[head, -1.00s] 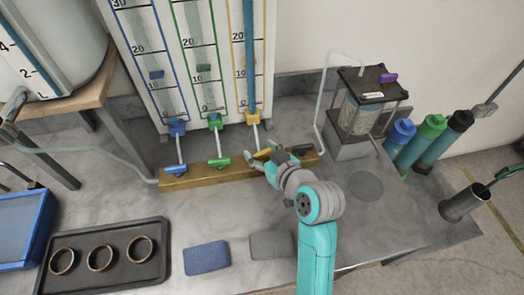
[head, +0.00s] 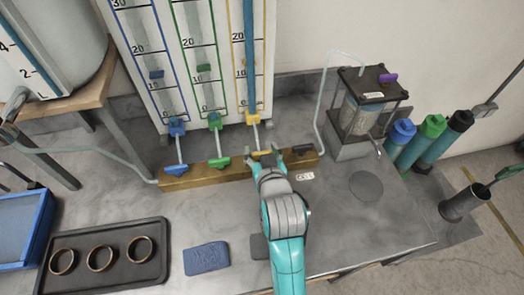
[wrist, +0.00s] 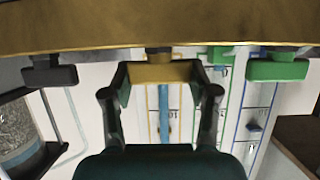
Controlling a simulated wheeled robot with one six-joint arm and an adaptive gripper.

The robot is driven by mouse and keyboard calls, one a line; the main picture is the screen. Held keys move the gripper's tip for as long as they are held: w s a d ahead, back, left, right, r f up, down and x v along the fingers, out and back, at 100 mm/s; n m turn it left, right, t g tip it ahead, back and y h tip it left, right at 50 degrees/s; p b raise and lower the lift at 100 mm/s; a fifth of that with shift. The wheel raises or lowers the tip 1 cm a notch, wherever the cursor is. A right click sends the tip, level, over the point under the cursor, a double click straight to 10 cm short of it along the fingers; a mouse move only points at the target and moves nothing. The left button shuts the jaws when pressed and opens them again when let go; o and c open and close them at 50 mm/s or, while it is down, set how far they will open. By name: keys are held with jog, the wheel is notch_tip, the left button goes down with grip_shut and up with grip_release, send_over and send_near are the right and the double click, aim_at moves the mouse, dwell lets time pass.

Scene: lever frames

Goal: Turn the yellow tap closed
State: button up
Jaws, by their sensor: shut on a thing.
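The yellow tap (head: 262,153) sits on the front of the brass bar (head: 205,175), below the yellow-framed tube. My gripper (head: 276,155) is at it, with one finger on each side. In the wrist view, the tap's yellow handle (wrist: 160,73) spans the space between my fingertips (wrist: 161,80), which are shut on its two ends. The handle lies lengthwise along the bar, like the handles beside it. In the head view my gripper partly hides the handle.
A green tap (head: 219,162) and a blue tap (head: 176,169) are left of it, and a black tap (head: 303,149) is close on the right. A glass-sided apparatus (head: 365,115) stands further right. A tray with rings (head: 105,285) lies at front left.

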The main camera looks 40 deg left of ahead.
jog(key=o, duration=1.2)
jog(key=shift+c, duration=0.2)
jog(key=shift+s+d, duration=0.1)
jog(key=v, duration=1.1)
jog(key=shift+s+d+r, duration=0.2)
jog(key=shift+s+d, duration=0.05)
jog(key=shift+s, duration=0.05)
